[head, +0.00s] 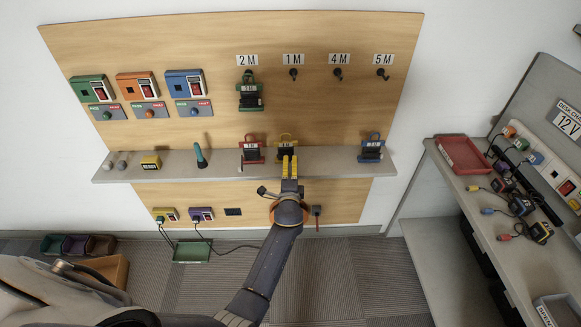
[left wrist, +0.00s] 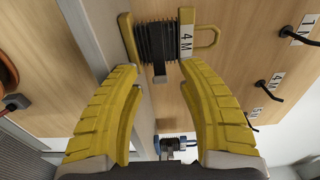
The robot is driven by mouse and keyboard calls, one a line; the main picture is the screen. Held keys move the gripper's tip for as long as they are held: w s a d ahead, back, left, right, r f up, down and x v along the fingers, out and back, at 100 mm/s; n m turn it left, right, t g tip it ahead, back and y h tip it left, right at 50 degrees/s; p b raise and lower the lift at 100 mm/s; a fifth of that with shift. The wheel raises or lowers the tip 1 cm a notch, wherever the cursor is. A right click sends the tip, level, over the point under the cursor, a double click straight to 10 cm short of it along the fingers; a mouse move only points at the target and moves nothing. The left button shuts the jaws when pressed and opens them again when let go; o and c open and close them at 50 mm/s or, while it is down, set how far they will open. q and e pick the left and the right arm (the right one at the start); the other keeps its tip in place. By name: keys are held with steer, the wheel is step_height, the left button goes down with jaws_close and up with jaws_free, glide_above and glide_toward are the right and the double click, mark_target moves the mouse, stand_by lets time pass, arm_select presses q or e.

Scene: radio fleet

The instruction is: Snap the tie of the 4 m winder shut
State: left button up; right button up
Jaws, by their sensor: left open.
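The 4 M winder (left wrist: 155,40) has a yellow frame with a handle loop and a black cord wound on it. Its "4 M" label faces the left wrist camera. In the head view, the winder (head: 286,138) stands on the shelf, partly hidden by my left gripper (head: 290,162). A short dark tab (left wrist: 160,76) sticks out from the wound cord between my fingers; I cannot tell whether it is the tie or whether it is shut. My left gripper (left wrist: 160,75) is open, its yellow fingers on either side of the tab. Contact is unclear. My right gripper is not in view.
A red winder (head: 251,150) stands close left of the 4 M winder on the shelf (head: 330,163); a blue winder (head: 371,149) stands farther right. A green winder (head: 250,97) hangs under the 2 M label. The 4 M hook (head: 338,74) is bare.

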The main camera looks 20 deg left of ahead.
arm_select(q)
steer(key=v, duration=1.1)
steer(key=shift+s, duration=0.4)
steer(key=shift+d, duration=0.1)
steer(key=shift+s+a+f, duration=0.2)
steer(key=shift+a+f, duration=0.05)
steer(key=shift+a, duration=0.05)
steer(key=c, duration=0.3)
steer(key=shift+n+h, duration=0.5)
steer(key=shift+n, duration=0.2)
steer(key=a, duration=0.1)
steer(key=s+a+f, duration=0.1)
steer(key=a, duration=0.1)
steer(key=a+f, duration=0.1)
steer(key=a, duration=0.1)
steer(key=shift+s+f, duration=0.1)
steer(key=shift+s, duration=0.15)
jaws_close()
step_height(320, 180, up, 4)
steer(key=n+t+h, duration=0.1)
steer(key=n+h, duration=0.5)
steer(key=n, duration=0.6)
steer(key=w, duration=0.4)
steer(key=w+d, duration=0.1)
steer(key=w, duration=0.8)
steer(key=shift+d, duration=0.4)
